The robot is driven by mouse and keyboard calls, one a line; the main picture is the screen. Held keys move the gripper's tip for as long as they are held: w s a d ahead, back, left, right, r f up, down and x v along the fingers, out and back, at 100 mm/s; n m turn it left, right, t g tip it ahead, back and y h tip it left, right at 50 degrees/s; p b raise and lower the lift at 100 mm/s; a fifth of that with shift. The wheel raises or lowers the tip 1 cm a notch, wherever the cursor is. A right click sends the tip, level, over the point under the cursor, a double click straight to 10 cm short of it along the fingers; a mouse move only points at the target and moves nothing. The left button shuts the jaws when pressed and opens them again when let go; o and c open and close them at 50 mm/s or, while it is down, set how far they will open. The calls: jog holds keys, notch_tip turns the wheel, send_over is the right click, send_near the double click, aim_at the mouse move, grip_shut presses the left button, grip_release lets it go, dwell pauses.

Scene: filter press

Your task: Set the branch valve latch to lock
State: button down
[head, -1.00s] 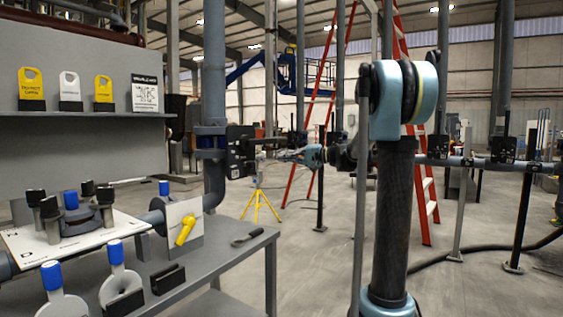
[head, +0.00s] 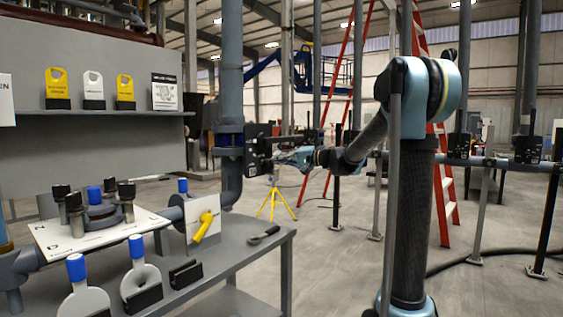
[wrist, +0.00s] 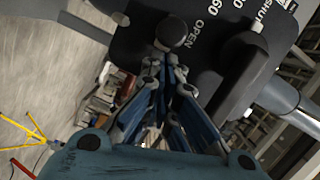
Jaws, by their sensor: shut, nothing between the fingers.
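A black valve body (head: 257,146) is mounted on the vertical grey pipe at the end of the bench. In the wrist view its dark plate (wrist: 140,38) fills the top and carries white marks, including OPEN, 60 and SHUT. A round black knob (wrist: 174,33) stands out from the plate near OPEN, and a thick black lever (wrist: 238,75) lies to its right. My gripper (wrist: 170,62) is shut and empty, its tips just below the knob; I cannot tell if they touch it. In the head view my gripper (head: 275,163) is small beside the valve body. No LOCK mark is readable.
The grey bench (head: 262,250) at the left holds a flange with black knobs, a yellow handle (head: 205,226) and blue-topped parts. A shelf (head: 95,113) carries tags. A red ladder (head: 440,190), a yellow tripod (head: 275,200) and pipe posts stand behind. Open floor lies right of the bench.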

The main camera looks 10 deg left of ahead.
jog(key=shift+s+a, duration=0.45)
jog(key=shift+s, duration=0.3)
jog(key=shift+s+a, duration=0.4)
jog(key=shift+s, duration=0.35)
jog(key=w, duration=0.1)
jog(key=w+d, duration=0.1)
jog(key=w+d+r, duration=0.1)
jog(key=shift+w+d, duration=0.25)
jog(key=shift+w, duration=0.1)
jog(key=v, duration=0.9)
jog(key=shift+s+d, duration=0.25)
jog(key=shift+f, duration=0.1)
